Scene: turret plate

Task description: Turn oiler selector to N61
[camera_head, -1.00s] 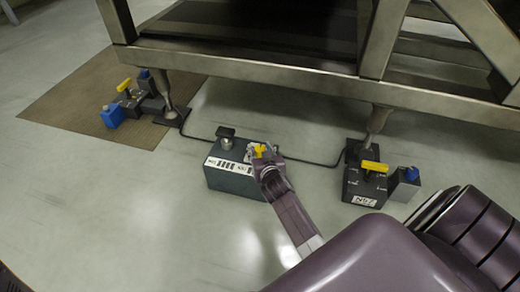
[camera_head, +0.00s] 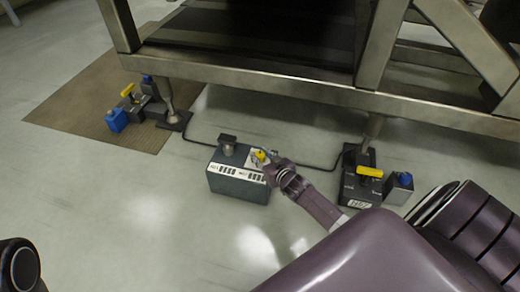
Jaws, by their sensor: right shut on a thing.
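The oiler box (camera_head: 240,187) is a grey-green block on the floor in the middle, with white labels along its top. Its yellow selector knob (camera_head: 260,155) sits at the right end of the top, partly hidden by my gripper. My right gripper (camera_head: 266,160) reaches in from the lower right and is shut on the yellow knob. The label lettering is too small to read, so I cannot tell which mark the knob points to. My left gripper is not in view.
A dark block with a yellow handle (camera_head: 370,171) stands by the right frame leg. A similar unit with a blue part (camera_head: 116,120) stands on the brown mat (camera_head: 75,115). A black line (camera_head: 318,167) runs along the floor. The metal frame (camera_head: 300,85) overhangs behind.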

